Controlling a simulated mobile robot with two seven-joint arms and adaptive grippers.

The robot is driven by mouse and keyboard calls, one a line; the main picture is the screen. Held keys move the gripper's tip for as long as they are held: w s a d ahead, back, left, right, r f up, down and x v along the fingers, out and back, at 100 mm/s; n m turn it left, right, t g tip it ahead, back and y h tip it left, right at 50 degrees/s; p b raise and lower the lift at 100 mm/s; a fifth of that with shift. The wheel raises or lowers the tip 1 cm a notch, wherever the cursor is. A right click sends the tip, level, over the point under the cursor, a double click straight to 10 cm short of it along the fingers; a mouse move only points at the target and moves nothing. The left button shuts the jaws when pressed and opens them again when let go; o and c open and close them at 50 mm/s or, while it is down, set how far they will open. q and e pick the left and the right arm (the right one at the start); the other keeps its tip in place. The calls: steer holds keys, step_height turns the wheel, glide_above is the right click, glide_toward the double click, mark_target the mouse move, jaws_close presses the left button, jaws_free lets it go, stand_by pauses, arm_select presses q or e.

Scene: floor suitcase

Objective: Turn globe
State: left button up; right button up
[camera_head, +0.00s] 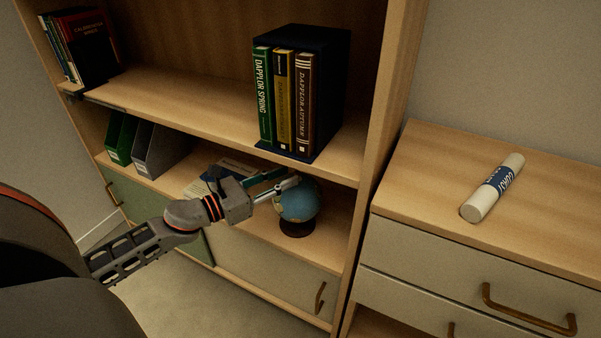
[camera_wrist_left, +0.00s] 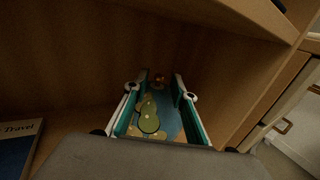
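The globe (camera_head: 298,203) is a small blue ball with tan and green land on a dark round base. It stands on the lower shelf of the bookcase, near the right side panel. My left gripper (camera_head: 283,185) reaches in at the globe's upper left. In the left wrist view the globe (camera_wrist_left: 162,117) shows between the two teal-lined fingers of the left gripper (camera_wrist_left: 160,90), which are spread apart. I cannot tell whether the fingers touch it. The globe's lower part is hidden there by the gripper body. My right gripper is not in view.
The upper shelf (camera_head: 200,105) with boxed books (camera_head: 290,90) overhangs the globe. File holders (camera_head: 150,148) and flat books stand left on the lower shelf; a travel book (camera_wrist_left: 18,145) shows in the wrist view. A rolled paper (camera_head: 492,187) lies on the right cabinet.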

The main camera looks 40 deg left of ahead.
mark_target(295, 173)
arm_select(q)
steer(key=shift+x, duration=2.2)
steer(key=shift+f, duration=0.1)
jaws_close()
